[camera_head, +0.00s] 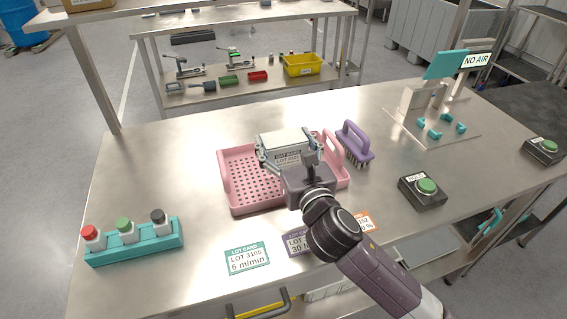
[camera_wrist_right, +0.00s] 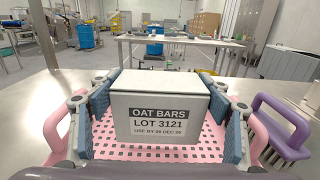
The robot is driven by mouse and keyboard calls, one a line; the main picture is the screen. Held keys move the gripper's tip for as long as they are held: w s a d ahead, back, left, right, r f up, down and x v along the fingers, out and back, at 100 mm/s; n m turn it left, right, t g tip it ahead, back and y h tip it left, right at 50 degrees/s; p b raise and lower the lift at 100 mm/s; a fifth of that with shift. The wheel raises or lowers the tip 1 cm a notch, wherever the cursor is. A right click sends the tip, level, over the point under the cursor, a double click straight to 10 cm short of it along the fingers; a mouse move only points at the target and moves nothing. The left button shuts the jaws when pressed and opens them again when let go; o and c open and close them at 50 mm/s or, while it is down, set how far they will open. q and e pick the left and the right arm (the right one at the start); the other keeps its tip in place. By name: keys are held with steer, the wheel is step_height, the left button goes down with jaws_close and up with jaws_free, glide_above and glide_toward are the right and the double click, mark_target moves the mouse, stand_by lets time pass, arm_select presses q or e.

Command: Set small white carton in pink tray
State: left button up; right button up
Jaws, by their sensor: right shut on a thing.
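The small white carton (camera_head: 284,141), labelled OAT BARS LOT 3121, is held between the blue pads of my right gripper (camera_head: 288,162). In the right wrist view the carton (camera_wrist_right: 160,108) stands upright between both fingers (camera_wrist_right: 158,125). The pink tray (camera_head: 238,206) has a perforated floor and a handle at its right end. The carton and gripper are over the tray and hide part of it. In the right wrist view the tray's perforated floor (camera_wrist_right: 120,153) shows around the carton. I cannot tell whether the carton touches the floor. My left gripper is not in view.
A purple-handled brush (camera_head: 354,142) stands just right of the tray. A black HOLD button box (camera_head: 423,190) is further right. A teal block with several buttons (camera_head: 134,243) is at left. Lot cards (camera_head: 247,258) lie in front.

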mark_target(284, 159)
steer(key=shift+f, duration=0.85)
steer(key=shift+f+b, duration=0.6)
steer(key=shift+f, duration=1.5)
steer(key=shift+f, duration=0.1)
steer(key=o, duration=1.7)
steer(key=shift+f, duration=0.1)
steer(key=shift+r, duration=0.25)
steer(key=v, duration=1.2)
steer(key=shift+b, duration=0.4)
